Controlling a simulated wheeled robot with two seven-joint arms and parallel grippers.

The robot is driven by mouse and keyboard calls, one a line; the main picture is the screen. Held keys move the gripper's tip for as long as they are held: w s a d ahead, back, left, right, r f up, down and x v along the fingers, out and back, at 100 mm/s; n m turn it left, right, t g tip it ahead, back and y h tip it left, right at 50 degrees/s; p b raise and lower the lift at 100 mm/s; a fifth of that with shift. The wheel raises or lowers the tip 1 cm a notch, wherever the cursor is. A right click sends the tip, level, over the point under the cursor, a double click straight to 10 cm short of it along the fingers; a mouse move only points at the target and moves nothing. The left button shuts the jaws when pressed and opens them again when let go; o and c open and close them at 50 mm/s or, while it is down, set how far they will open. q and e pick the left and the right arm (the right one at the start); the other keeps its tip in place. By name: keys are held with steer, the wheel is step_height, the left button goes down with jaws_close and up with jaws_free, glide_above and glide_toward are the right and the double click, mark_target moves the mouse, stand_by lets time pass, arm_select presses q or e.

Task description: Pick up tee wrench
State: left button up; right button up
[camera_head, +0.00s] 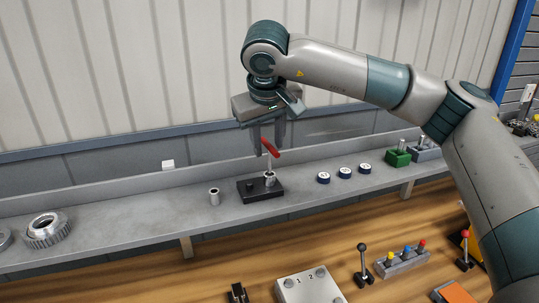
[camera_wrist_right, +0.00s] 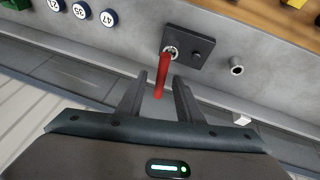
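The tee wrench (camera_head: 270,148) has a red handle and a thin metal shaft, and it stands over a metal socket on a black block (camera_head: 268,192) on the grey shelf. In the right wrist view the red handle (camera_wrist_right: 163,75) points toward my gripper, with its near end between the two fingers. My right gripper (camera_head: 268,146) hangs above the block with its fingers at the handle. The fingers (camera_wrist_right: 163,92) are apart, with a visible gap on both sides of the handle. My left gripper is not in view.
A small metal cylinder (camera_head: 214,196) stands left of the block. Several numbered dark caps (camera_head: 323,178) and a green holder (camera_head: 397,158) are to its right. A gear (camera_head: 47,229) lies at the far left. Below is a wooden table (camera_head: 215,265) with levers and a control box (camera_head: 308,287).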

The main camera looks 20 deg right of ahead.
steer(key=shift+x, duration=0.75)
steer(key=shift+c, duration=0.6)
steer(key=shift+a, duration=0.1)
jaws_close()
